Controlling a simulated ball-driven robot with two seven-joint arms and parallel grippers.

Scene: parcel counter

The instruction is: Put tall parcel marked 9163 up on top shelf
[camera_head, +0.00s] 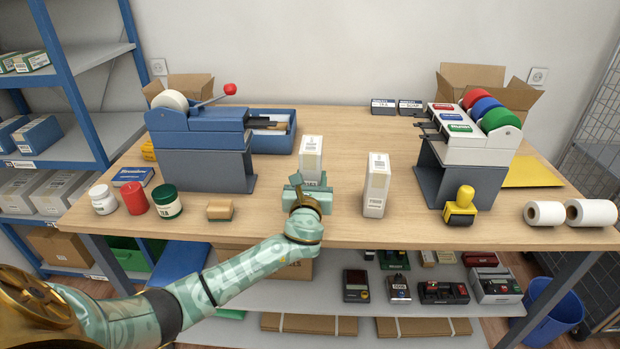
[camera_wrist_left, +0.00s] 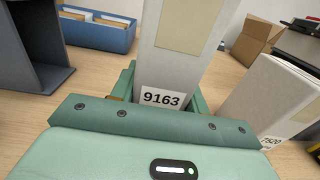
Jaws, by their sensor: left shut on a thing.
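The tall white parcel marked 9163 (camera_head: 311,152) stands upright on the wooden counter (camera_head: 340,231), near its middle. Its label 9163 reads clearly on the parcel in the left wrist view (camera_wrist_left: 187,50). My left gripper (camera_head: 308,190) is shut on the lower part of this parcel, with its jaws around the sides. The gripper hides the parcel's base, so I cannot tell whether it touches the counter. A blue shelf rack (camera_head: 75,80) stands at the left; its upper grey board holds small green-and-white boxes. My right gripper is not in view.
A second tall white parcel (camera_head: 376,186) stands close to the right of the held one. A blue-grey dispenser (camera_head: 200,140) is at the left and a white tape dispenser (camera_head: 470,145) at the right. Jars (camera_head: 166,201) and a wooden block (camera_head: 220,210) line the front left.

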